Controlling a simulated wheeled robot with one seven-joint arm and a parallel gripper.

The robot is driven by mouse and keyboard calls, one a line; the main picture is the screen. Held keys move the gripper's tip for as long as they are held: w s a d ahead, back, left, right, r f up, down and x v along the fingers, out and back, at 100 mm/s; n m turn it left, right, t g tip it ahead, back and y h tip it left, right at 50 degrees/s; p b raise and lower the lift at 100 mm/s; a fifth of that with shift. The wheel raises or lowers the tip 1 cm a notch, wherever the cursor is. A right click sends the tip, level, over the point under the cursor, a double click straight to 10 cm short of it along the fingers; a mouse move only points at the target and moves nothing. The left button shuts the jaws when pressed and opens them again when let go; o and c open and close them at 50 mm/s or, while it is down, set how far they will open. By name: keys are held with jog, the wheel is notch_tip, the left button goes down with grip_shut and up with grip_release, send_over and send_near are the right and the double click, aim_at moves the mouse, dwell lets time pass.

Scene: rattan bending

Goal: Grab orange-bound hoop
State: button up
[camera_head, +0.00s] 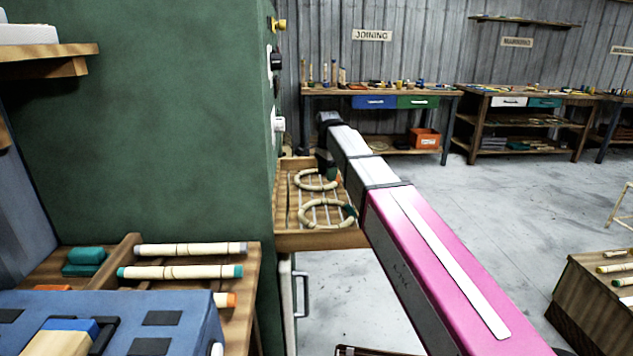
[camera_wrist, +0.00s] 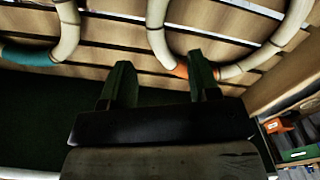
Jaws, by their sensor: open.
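The orange-bound hoop (camera_head: 316,188) is a pale rattan ring lying on the slatted tray (camera_head: 352,238), behind the teal-bound hoop (camera_head: 318,227). In the wrist view the orange-bound hoop (camera_wrist: 157,35) curves across the upper right. Its orange binding lies between the tips of my gripper (camera_wrist: 160,62), closer to the right finger. The fingers are apart and grip nothing. I cannot tell from this view how high they are above the hoop. The teal-bound hoop (camera_wrist: 62,35) is to the left in the wrist view.
A tall green cabinet (camera_head: 165,120) stands directly left of the tray. A workbench (camera_head: 440,92) with blue and green drawers is behind. A rack with bound rattan rods (camera_head: 190,249) is at the lower left. Open grey floor (camera_head: 480,200) lies to the right.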

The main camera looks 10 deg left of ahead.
aim_at(336, 183)
jog(key=f, duration=0.5)
jog(key=shift+s+a, duration=0.2)
jog(key=c, duration=1)
